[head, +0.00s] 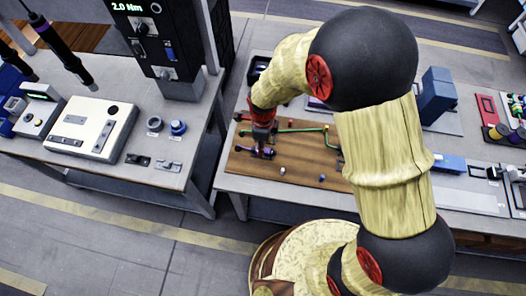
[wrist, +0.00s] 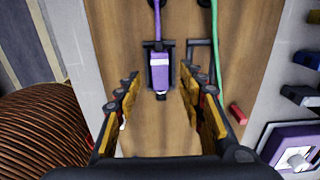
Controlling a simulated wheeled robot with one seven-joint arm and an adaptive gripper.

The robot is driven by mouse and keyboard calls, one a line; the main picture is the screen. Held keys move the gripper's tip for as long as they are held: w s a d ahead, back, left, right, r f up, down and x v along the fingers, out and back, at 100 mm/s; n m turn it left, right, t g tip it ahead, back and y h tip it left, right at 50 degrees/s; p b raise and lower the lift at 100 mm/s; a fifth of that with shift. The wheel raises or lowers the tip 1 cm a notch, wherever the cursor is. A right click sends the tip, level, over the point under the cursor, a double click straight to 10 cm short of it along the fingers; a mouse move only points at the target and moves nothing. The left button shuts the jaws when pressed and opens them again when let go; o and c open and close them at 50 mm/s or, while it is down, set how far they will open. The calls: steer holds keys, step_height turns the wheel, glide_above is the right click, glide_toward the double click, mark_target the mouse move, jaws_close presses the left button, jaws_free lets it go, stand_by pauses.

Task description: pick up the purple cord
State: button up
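The purple cord (wrist: 157,22) runs down from the top of the wrist view to a purple plug (wrist: 161,70) with a dark tip, seated in a black holder on the wooden board (wrist: 110,30). In the head view a bit of purple (head: 267,152) shows just below my gripper (head: 262,142). In the wrist view my gripper (wrist: 162,84) is open, its yellow-padded fingers to the left and right of the plug. Bare wood shows between plug and fingers on both sides. The gap in height between them is hard to tell.
A green cord (wrist: 214,40) runs along the board to the right of the purple one; it also shows in the head view (head: 300,129). A small red piece (wrist: 237,114) lies near the right finger. A brown ribbed coil (wrist: 40,130) is at the left.

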step_height(320, 180, down, 2)
steer(key=shift+f, duration=0.25)
jaws_close()
stand_by(0.4)
